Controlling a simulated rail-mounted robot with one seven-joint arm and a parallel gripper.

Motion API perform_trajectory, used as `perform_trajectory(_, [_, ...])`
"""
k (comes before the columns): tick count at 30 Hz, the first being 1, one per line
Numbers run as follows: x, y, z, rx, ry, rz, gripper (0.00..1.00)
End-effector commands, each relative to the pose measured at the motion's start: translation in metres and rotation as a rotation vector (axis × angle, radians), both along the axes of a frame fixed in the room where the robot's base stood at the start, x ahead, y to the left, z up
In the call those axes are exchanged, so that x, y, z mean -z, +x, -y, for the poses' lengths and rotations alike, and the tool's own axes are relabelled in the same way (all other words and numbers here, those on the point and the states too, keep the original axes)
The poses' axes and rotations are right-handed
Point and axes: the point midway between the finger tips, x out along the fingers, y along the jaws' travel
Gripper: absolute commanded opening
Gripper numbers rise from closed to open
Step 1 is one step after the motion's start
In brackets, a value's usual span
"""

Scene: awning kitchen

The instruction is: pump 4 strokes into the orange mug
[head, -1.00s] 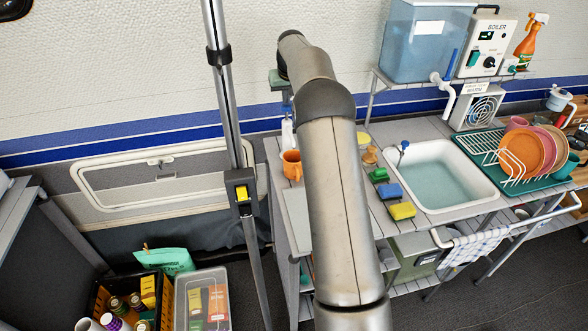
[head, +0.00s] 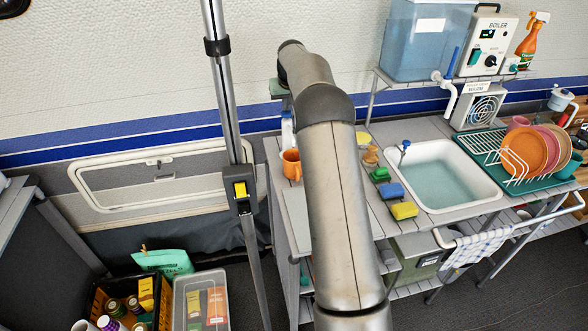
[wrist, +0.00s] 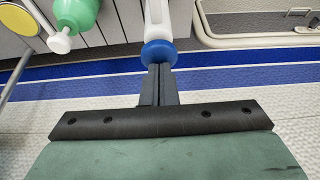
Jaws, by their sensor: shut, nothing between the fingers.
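The orange mug (head: 291,164) stands at the left end of the counter, just left of my arm in the head view. A white pump bottle (head: 287,134) stands behind it, partly hidden by my arm. In the wrist view the bottle's blue pump head (wrist: 158,52) is at the tips of my gripper (wrist: 159,72). The fingers are shut and empty, lined up with the pump head. I cannot tell whether they press on it.
Green, blue and yellow sponges (head: 391,191) lie between my arm and the water-filled sink (head: 446,175). A dish rack (head: 500,155) stands right of the sink. A metal pole (head: 228,110) rises left of the counter.

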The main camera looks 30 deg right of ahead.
Motion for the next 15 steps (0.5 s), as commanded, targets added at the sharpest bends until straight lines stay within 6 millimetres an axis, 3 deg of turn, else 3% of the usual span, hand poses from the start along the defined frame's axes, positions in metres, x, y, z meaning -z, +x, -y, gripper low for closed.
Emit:
perform_trajectory(8, [0.004, -0.001, 0.0, 0.0, 0.003, -0.008, 0.0])
perform_trajectory(15, [-0.007, -0.001, 0.0, 0.0, 0.003, -0.008, 0.0])
